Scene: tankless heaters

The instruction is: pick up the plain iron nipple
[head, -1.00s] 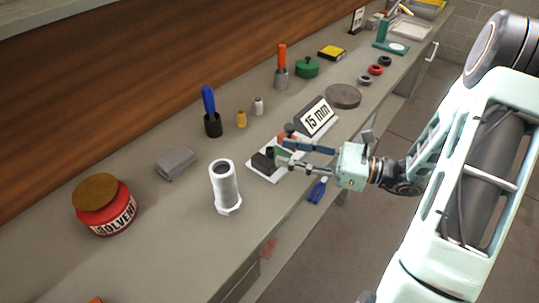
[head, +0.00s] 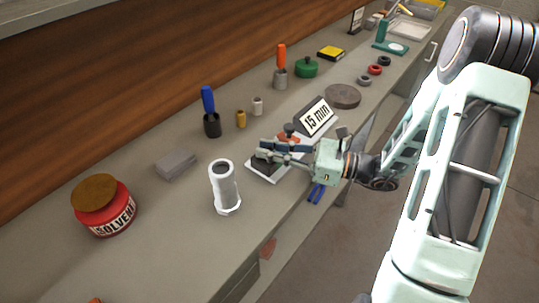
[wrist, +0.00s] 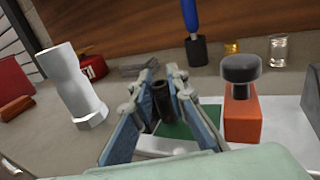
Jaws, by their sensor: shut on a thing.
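The dark iron nipple (wrist: 162,98) stands upright between my fingers in the wrist view, above a green patch (wrist: 176,130) on the white tray. My gripper (wrist: 157,90) is shut on it, with one blue-grey finger on each side. In the head view, my gripper (head: 268,152) is over the near-left part of the white tray (head: 265,178), and its fingers largely hide the nipple. I cannot tell whether the nipple still touches the tray.
A white hex-based pipe fitting (head: 224,188) stands left of the tray. An orange block with a dark knob (wrist: 241,110) is close right of my fingers. A "15 min" sign (head: 314,117) stands behind; blue-handled pliers (head: 317,192) lie near the front edge.

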